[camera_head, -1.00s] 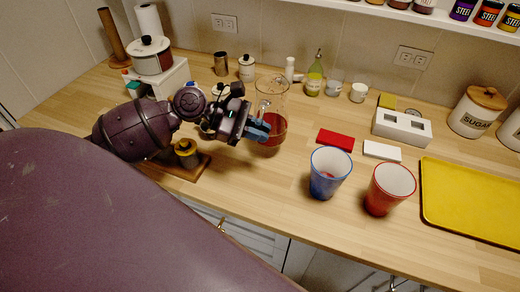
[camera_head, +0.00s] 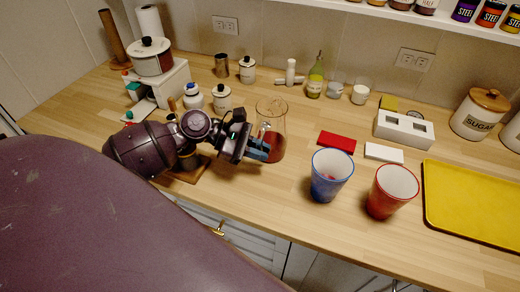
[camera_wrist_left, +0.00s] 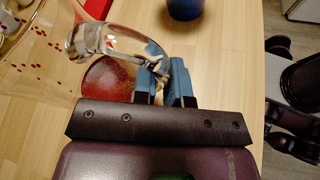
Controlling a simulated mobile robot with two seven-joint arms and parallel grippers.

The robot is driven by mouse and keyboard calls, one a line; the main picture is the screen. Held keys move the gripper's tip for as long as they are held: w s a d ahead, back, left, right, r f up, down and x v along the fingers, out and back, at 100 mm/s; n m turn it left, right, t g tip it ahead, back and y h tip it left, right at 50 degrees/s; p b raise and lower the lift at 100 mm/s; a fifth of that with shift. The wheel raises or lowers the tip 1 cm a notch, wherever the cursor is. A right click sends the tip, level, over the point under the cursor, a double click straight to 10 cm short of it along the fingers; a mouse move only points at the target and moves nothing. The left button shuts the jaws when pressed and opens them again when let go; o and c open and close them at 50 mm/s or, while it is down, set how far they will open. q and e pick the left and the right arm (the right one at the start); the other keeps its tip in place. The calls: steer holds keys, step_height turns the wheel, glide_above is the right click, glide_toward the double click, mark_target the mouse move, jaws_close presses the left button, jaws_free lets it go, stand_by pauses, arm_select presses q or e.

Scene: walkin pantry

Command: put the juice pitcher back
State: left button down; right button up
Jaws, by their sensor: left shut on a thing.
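The juice pitcher (camera_head: 271,125) is clear glass with red juice in its lower part. It is over the middle of the counter, left of the blue cup. My left gripper (camera_head: 259,150) is at its near left side, shut on its handle. In the left wrist view the fingers (camera_wrist_left: 167,84) close on the clear handle, and the dotted glass of the pitcher (camera_wrist_left: 38,45) fills the upper left. Whether the base touches the counter is unclear. My right gripper is out of view.
A blue cup (camera_head: 330,174) and a red cup (camera_head: 391,191) stand near the front, with a yellow tray (camera_head: 475,205) to the right. Red (camera_head: 337,142) and white (camera_head: 384,153) blocks lie behind the cups. Canisters and bottles line the back. The wooden counter (camera_head: 240,195) has bare room in front.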

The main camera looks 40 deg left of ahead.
arm_select(q)
steer(key=c, duration=1.2)
jaws_free()
steer(key=shift+o, duration=0.2)
steer(key=v, duration=1.2)
